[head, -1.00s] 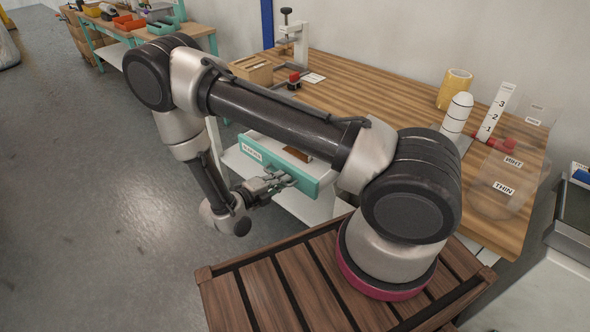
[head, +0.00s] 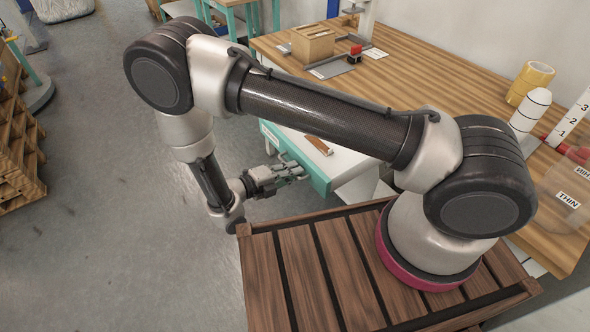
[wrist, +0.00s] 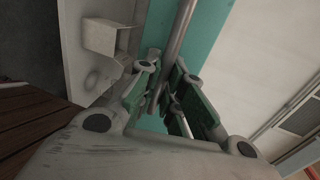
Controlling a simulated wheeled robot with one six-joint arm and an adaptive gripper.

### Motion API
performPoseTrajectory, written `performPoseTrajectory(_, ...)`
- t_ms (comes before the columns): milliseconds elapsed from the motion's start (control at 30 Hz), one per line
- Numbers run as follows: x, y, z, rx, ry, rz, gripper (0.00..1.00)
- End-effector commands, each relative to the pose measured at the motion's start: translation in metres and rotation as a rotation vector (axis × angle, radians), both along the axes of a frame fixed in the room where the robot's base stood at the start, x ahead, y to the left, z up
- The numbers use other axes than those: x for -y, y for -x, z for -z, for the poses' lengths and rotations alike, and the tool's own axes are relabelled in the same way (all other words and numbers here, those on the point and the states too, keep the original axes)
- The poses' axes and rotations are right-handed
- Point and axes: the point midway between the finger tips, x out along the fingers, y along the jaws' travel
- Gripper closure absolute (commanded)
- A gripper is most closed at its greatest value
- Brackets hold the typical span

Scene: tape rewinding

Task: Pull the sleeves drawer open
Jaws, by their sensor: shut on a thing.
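The sleeves drawer has a teal front (head: 314,177) with a small white label (head: 271,135), too small to read now. It is pulled out from under the wooden bench, and its pale inside shows with a brown strip (head: 319,145) in it. My gripper (head: 298,173) is at the outer side of the front. In the wrist view, the grey handle bar (wrist: 181,35) runs along the teal front (wrist: 205,30). My gripper's green-padded fingers (wrist: 165,95) are shut on this bar from both sides.
The bench top (head: 440,95) carries a wooden box (head: 313,43), a yellow tape roll (head: 530,80) and a white round-topped cylinder (head: 530,110). A slatted wooden deck (head: 300,265) lies close below my arm. The grey floor (head: 110,200) at left is clear; pallets (head: 20,150) stand at its edge.

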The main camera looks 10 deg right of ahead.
Motion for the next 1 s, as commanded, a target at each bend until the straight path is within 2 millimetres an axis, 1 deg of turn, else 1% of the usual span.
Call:
performPoseTrajectory(167,-0.001,-0.001,0.001,0.001,-0.002,-0.003,1.00)
performPoseTrajectory(200,-0.001,-0.001,0.001,0.000,-0.003,-0.003,0.89)
performPoseTrajectory(233,-0.001,-0.001,0.001,0.000,-0.003,-0.002,0.83)
performPoseTrajectory(267,-0.001,-0.001,0.000,0.000,-0.003,-0.002,0.81)
performPoseTrajectory(533,-0.001,-0.001,0.000,0.000,-0.001,-0.002,0.81)
performPoseTrajectory(633,-0.005,0.001,-0.001,0.001,-0.002,-0.004,0.81)
performPoseTrajectory(767,-0.023,0.008,-0.004,0.002,-0.003,-0.005,0.81)
performPoseTrajectory(1000,-0.072,0.028,-0.015,0.001,-0.004,-0.005,0.81)
